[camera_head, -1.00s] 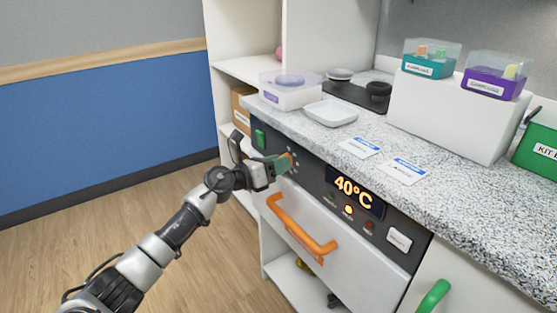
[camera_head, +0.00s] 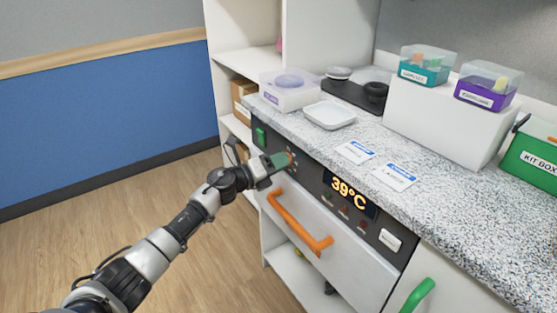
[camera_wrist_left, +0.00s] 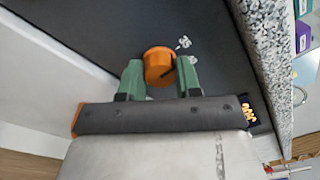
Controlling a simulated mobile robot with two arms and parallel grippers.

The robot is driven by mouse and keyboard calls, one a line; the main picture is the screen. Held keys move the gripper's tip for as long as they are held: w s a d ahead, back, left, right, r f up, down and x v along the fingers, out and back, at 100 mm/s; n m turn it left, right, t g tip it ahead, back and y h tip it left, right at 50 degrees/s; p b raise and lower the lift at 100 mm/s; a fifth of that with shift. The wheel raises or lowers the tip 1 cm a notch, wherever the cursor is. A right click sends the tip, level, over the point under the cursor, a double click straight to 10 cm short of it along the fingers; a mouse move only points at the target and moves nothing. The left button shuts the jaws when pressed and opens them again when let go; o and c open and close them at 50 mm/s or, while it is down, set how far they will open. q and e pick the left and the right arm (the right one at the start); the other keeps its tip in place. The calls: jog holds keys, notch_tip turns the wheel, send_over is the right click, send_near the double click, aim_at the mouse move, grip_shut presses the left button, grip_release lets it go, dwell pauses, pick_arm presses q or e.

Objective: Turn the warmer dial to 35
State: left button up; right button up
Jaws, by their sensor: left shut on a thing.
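The orange warmer dial (camera_wrist_left: 158,66) sits on the dark control panel in the left wrist view, with a dark pointer mark and a white "35" printed beside it. My left gripper (camera_wrist_left: 160,78) has its green fingers on both sides of the dial, shut on it. In the head view my left gripper (camera_head: 283,160) is at the panel's left part and hides most of the dial. The display (camera_head: 349,191) reads 39°C in orange digits. My right gripper is in neither view.
An orange drawer handle (camera_head: 298,222) sticks out below the panel. The speckled counter (camera_head: 320,138) overhangs above, holding a white tray (camera_head: 330,114), clear boxes and cards.

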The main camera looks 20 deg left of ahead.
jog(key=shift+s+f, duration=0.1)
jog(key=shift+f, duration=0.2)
pick_arm(q)
jog(key=o, duration=0.9)
jog(key=v, duration=1.1)
jog(key=shift+p, duration=0.3)
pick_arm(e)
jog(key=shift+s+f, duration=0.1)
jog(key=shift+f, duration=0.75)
pick_arm(q)
jog(key=shift+w+f, duration=0.1)
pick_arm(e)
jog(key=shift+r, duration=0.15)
